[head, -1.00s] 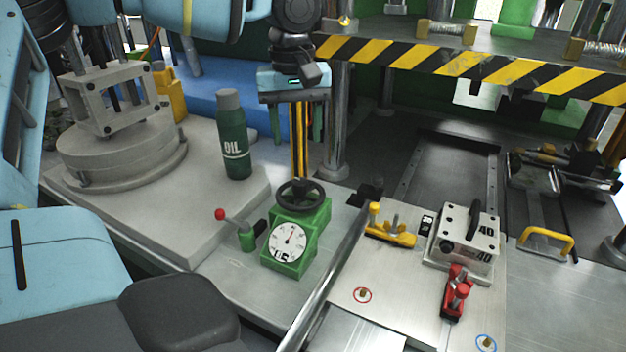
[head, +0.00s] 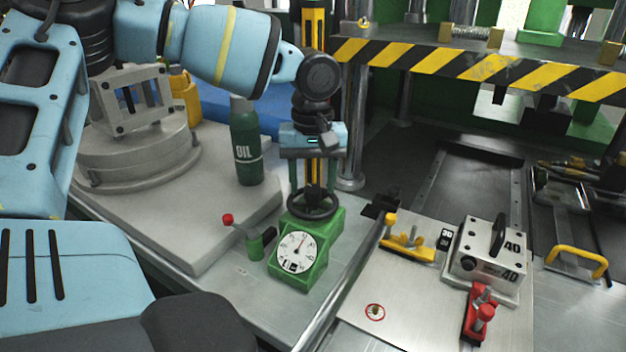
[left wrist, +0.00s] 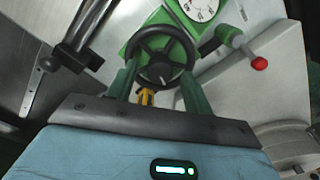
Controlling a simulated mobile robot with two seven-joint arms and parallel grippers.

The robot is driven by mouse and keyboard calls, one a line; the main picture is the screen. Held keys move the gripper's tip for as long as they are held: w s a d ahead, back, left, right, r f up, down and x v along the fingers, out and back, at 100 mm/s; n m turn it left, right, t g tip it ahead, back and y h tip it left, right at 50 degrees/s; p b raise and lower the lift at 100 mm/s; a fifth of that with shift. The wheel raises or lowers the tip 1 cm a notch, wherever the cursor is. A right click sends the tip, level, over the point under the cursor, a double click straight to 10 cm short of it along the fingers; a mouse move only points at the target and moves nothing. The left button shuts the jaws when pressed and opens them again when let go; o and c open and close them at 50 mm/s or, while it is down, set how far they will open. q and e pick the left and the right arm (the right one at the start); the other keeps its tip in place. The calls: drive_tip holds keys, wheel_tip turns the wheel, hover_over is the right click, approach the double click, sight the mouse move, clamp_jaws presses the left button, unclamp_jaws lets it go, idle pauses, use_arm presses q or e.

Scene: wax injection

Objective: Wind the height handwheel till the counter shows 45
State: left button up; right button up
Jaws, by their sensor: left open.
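The black height handwheel (head: 312,212) sits on top of a green box with a white round dial (head: 296,246). The needle points up and slightly right. In the left wrist view the handwheel (left wrist: 160,55) shows between the two fingers. I cannot tell whether they touch its rim. My right gripper is not in view.
A red-knobbed lever (head: 228,220) stands left of the box. A green oil bottle (head: 247,150) stands behind it on a grey slab. A striped beam (head: 470,68) spans the back.

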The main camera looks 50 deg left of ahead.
use_arm(q)
drive_tip(key=shift+f, duration=0.5)
drive_tip(key=c, duration=1)
drive_tip(key=shift+m, duration=0.3)
